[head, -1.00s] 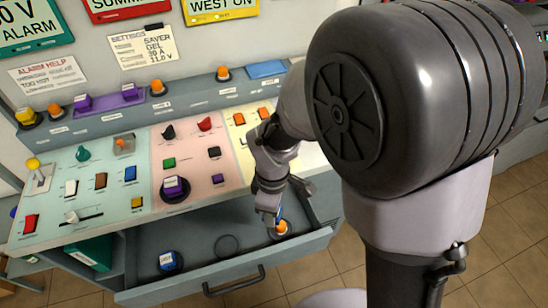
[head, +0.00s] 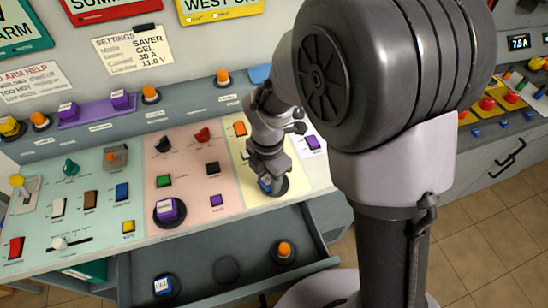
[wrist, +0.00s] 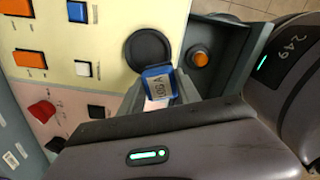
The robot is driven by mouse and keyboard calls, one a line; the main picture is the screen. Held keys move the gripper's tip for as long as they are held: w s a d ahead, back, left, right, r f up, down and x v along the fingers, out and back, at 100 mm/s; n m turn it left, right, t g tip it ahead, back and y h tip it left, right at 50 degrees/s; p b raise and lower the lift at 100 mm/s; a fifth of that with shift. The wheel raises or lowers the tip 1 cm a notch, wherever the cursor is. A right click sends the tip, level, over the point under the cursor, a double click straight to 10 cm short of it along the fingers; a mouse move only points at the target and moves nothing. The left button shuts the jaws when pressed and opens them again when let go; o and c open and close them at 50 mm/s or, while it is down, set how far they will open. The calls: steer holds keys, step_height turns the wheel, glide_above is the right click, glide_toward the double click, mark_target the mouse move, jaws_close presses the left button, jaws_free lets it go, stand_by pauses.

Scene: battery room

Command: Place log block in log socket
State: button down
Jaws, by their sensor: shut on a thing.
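My gripper (head: 266,176) is shut on a blue block with a white label reading LOG A (wrist: 160,84), the log block. It holds the block low over the yellow panel section. A dark round socket (wrist: 147,47) lies on that section; in the wrist view the block overlaps its lower edge. The socket also shows around the gripper tip in the head view (head: 282,190). I cannot tell whether the block touches the socket or hangs above it.
Below the panel a drawer (head: 197,297) stands open. An orange switch (head: 240,129) and a purple button (head: 312,142) are near the gripper.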

steer(key=shift+w+d+f, duration=0.1)
steer(key=shift+w+d, duration=0.2)
steer(key=shift+w, duration=0.25)
steer(key=shift+w+d+f, duration=0.1)
steer(key=shift+w+d, duration=0.15)
steer(key=shift+w, duration=0.3)
steer(key=shift+w+d, duration=0.3)
steer(key=shift+w, duration=0.25)
step_height(320, 180, down, 3)
steer(key=shift+s+f+b, duration=0.1)
steer(key=shift+f+b, duration=0.1)
steer(key=shift+b, duration=0.8)
steer(key=shift+f, duration=0.2)
steer(key=c, duration=0.9)
jaws_free()
steer(key=shift+o, duration=0.2)
steer(key=shift+r, duration=0.1)
